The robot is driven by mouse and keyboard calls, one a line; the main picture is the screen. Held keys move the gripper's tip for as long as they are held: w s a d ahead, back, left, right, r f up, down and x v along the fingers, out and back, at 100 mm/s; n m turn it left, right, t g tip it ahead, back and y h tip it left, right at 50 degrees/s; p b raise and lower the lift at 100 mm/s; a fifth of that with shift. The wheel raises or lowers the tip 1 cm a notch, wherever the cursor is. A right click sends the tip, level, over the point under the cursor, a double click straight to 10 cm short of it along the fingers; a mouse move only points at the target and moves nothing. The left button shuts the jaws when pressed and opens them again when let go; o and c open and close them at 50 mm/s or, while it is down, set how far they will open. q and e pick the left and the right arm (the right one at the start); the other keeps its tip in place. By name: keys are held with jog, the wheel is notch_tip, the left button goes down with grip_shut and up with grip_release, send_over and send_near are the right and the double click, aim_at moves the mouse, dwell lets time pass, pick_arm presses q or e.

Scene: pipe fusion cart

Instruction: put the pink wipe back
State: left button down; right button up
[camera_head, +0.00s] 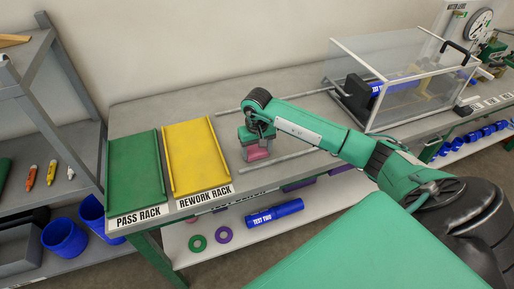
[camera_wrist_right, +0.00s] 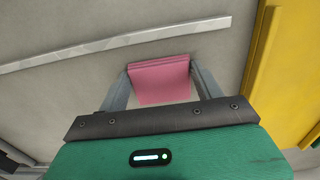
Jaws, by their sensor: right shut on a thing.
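The pink wipe (camera_head: 258,154) is a small folded pad low over the bench top, just right of the yellow rework rack. My right gripper (camera_head: 256,150) reaches down over it from the right. In the right wrist view the pink wipe (camera_wrist_right: 160,78) sits between the two grey fingers of the right gripper (camera_wrist_right: 160,82), which are shut on its sides. Whether the wipe touches the bench is hard to tell. My left gripper is not in either view.
The yellow rework rack (camera_head: 197,158) and green pass rack (camera_head: 136,172) stand to the left on the bench. Thin metal rails (camera_head: 290,158) run along the bench. A clear-walled case (camera_head: 415,85) stands at the right. Blue pipe (camera_head: 274,213) and rings lie on the lower shelf.

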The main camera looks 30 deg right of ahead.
aim_at(257, 153)
jog(key=shift+f+b, duration=0.15)
jog(key=shift+b, duration=0.15)
jog(key=o, duration=1)
jog(key=shift+o, duration=0.2)
jog(key=shift+r, duration=0.35)
notch_tip(257, 153, up, 12)
jog(key=b, duration=0.3)
jog(key=shift+f, duration=0.15)
